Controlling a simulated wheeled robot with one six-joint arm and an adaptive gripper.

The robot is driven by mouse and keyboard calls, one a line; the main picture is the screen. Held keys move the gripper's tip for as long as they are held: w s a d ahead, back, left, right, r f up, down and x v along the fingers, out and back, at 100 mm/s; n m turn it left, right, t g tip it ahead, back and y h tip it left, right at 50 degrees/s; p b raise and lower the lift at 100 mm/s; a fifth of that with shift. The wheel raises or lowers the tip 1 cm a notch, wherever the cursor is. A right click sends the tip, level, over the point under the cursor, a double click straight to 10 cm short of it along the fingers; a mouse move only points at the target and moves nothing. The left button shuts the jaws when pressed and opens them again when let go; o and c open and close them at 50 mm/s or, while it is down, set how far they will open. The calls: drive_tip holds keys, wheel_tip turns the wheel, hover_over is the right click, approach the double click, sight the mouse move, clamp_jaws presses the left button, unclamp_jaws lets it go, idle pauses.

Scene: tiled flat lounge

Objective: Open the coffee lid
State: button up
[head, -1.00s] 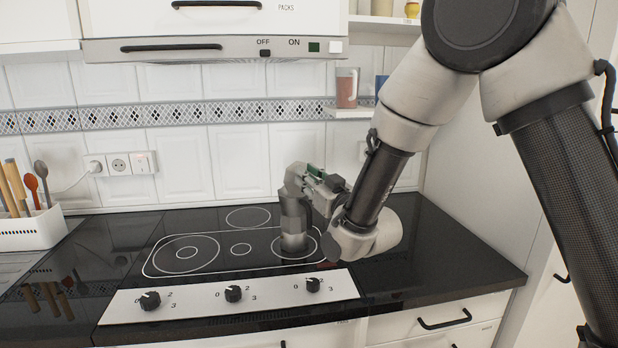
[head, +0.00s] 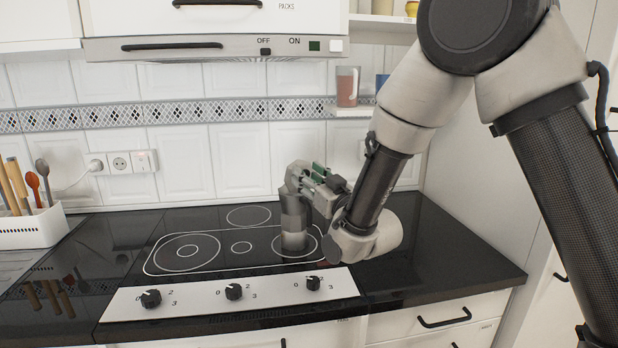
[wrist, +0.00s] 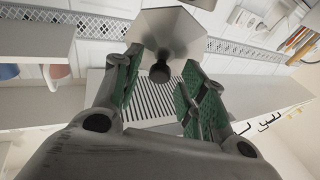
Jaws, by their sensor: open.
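A grey metal coffee pot (head: 293,232) stands upright on the right front burner of the cooktop. In the wrist view its faceted grey lid (wrist: 168,30) shows with a dark round knob (wrist: 160,73). My gripper (wrist: 163,62) is open, with one green-padded finger on either side of the knob; I cannot tell whether either touches it. In the head view my gripper (head: 305,180) is at the top of the pot and hides the lid, so I cannot tell there whether the lid is raised.
The black cooktop (head: 190,250) has free room left of the pot. Knobs (head: 234,292) line its front. A white utensil holder (head: 35,228) stands at the far left. A small shelf (head: 348,112) with a pinkish jug (head: 347,88) is on the wall behind.

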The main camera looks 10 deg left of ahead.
drive_tip(key=v, duration=0.7)
drive_tip(key=shift+s, duration=0.15)
drive_tip(key=shift+d, duration=0.15)
drive_tip(key=d+r+m+g+h, duration=0.15)
drive_tip(key=d+h, duration=0.25)
drive_tip(key=d, duration=0.7)
drive_tip(key=d+r+m+g+h, duration=0.1)
drive_tip(key=d+m+g+h, duration=0.25)
drive_tip(key=d, duration=0.85)
drive_tip(key=s+d+m+g+h, duration=0.1)
drive_tip(key=s+d+g+h, duration=0.1)
drive_tip(key=s+d, duration=0.6)
drive_tip(key=s+d+m+g+h, duration=0.1)
drive_tip(key=s+d+g+h, duration=0.2)
drive_tip(key=s+d, duration=0.6)
drive_tip(key=s+g, duration=0.1)
drive_tip(key=s, duration=0.7)
drive_tip(key=shift+m, duration=0.4)
